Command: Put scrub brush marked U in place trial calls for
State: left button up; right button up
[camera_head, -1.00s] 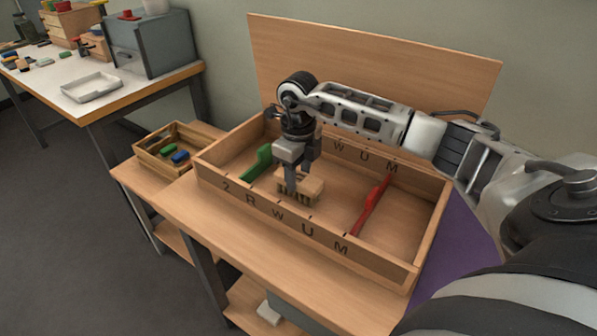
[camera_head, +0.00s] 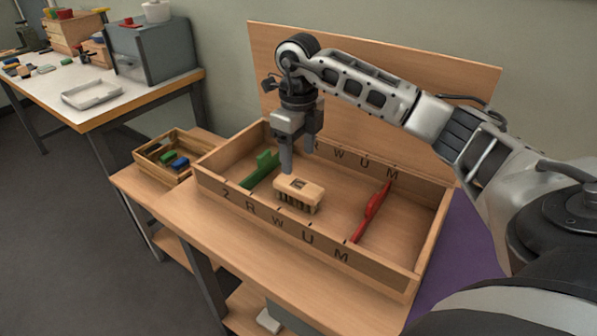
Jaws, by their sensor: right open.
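The wooden scrub brush (camera_head: 299,192) sits bristles down in the wooden tray (camera_head: 228,190), between the green divider (camera_head: 262,170) and the red divider (camera_head: 371,212). A dark mark shows on its top, too small to read. My left gripper is not in view.
A small wooden box (camera_head: 150,165) with blue and green pieces stands left of the tray. A tall wooden board (camera_head: 400,75) rises behind the tray. A white-topped table (camera_head: 130,100) with a grey cabinet (camera_head: 152,48) is at the back left. The tray floor right of the red divider is clear.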

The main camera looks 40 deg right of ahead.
jog(key=shift+r, duration=2.2)
